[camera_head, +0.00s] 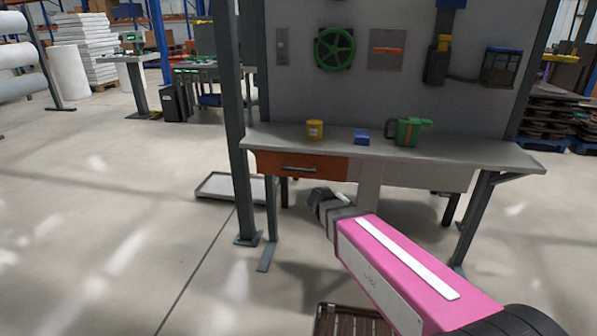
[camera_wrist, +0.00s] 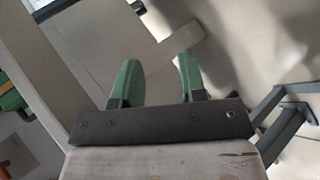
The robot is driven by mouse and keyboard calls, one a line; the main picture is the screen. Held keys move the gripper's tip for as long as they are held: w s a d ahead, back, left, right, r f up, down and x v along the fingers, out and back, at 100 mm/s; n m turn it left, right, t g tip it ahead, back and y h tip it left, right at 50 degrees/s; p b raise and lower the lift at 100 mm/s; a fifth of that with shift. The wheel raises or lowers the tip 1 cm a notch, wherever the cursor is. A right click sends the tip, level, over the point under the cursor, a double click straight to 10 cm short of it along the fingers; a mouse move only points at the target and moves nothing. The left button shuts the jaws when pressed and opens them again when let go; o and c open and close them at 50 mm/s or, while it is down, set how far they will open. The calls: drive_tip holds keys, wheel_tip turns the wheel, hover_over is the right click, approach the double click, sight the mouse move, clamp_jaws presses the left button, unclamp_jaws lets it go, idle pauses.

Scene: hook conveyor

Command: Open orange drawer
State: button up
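The orange drawer (camera_head: 330,166) is under the left part of the workbench top (camera_head: 380,165) and looks closed. Its dark bar handle (camera_head: 298,169) runs across the front. My gripper (camera_head: 318,195) is low in front of the bench, below and a little right of the handle in the head view, and apart from it. In the wrist view my gripper (camera_wrist: 158,75) shows two green fingers spread apart with nothing between them. I cannot make out the drawer or its handle in the wrist view.
On the bench top stand a yellow mug (camera_head: 314,130), a small blue box (camera_head: 362,137) and a green container (camera_head: 408,131). A green wheel (camera_head: 335,48) is on the panel behind. Grey bench legs (camera_head: 271,225) flank the space below.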

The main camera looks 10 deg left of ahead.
drive_tip(key=w+a+r+n+t, duration=0.1)
drive_tip(key=a+r+n+t, duration=0.1)
drive_tip(key=a, duration=0.4)
drive_tip(key=w+a+r+n+t, duration=0.1)
drive_tip(key=a+r+t, duration=0.2)
drive_tip(key=a, duration=0.3)
drive_tip(key=n+t+y, duration=0.1)
drive_tip(key=n+t, duration=0.2)
drive_tip(key=t, duration=0.2)
approach(298, 170)
drive_tip(key=x, duration=1)
drive_tip(key=shift+w+f, duration=0.15)
drive_tip(key=shift+w, duration=0.15)
clamp_jaws()
